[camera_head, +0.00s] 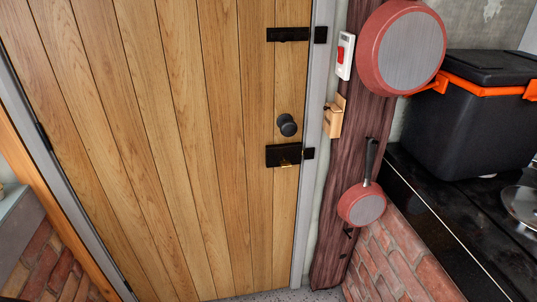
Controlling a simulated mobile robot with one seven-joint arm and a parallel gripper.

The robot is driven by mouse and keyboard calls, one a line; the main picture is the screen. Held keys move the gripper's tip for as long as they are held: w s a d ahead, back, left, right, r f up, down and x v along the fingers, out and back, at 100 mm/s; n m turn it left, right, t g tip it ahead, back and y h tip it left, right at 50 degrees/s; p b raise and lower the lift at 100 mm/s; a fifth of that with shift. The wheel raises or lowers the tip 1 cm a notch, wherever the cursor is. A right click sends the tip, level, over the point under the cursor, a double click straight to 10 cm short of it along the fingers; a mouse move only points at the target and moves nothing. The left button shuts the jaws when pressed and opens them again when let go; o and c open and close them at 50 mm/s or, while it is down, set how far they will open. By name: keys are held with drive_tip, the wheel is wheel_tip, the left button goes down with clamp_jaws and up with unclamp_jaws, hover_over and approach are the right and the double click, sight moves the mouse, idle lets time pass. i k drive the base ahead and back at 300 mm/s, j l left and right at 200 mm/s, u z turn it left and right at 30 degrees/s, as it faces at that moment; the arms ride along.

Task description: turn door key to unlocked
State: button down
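A wooden plank door (190,140) fills the left and middle of the head view and looks shut in its grey frame. A round black knob (287,125) sits near its right edge. Below the knob is a black lock box (283,155) with a small brass-coloured piece, perhaps the key (285,163), at its lower edge. It is too small to tell which way it is turned. A black bolt (288,34) is mounted higher up. My gripper is not in view.
A black box (470,115) stands on a black counter (440,215) over brick.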

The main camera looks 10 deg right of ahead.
sight(284, 163)
drive_tip(key=i+j+z, duration=0.3)
drive_tip(key=i+z, duration=0.1)
drive_tip(key=z, duration=1.15)
